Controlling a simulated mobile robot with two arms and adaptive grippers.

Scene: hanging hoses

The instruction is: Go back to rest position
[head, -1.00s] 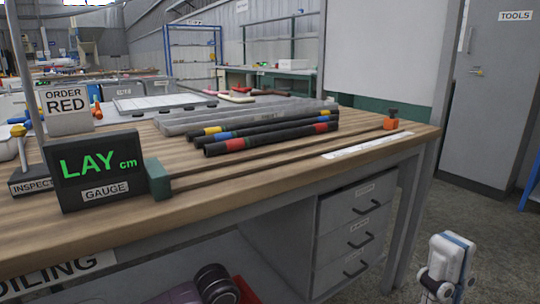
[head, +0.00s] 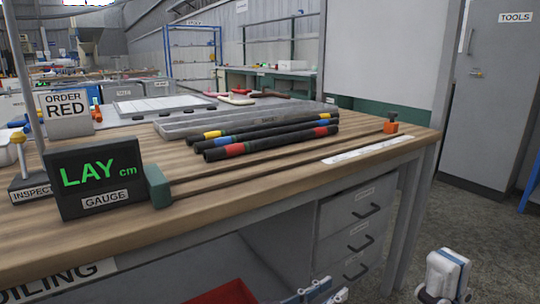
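Three black hoses lie side by side on the wooden bench (head: 250,205): one with red bands (head: 270,142), one with blue bands (head: 262,130) and one with yellow bands (head: 265,125). The gauge display (head: 98,176) reads "LAY cm". The order sign (head: 68,108) reads "ORDER RED". My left gripper (head: 316,292) shows only partly at the bottom edge, in front of the drawers and below the bench top. My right gripper (head: 445,275) is at the lower right, beside the bench. Neither is near a hose. Their fingers are not clear enough to judge.
A green block (head: 157,186) and an orange stop (head: 391,127) stand at the ends of a thin rail on the bench. A red container (head: 228,292) shows below. Grey drawers (head: 358,222) are under the bench. Open floor (head: 490,240) lies to the right.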

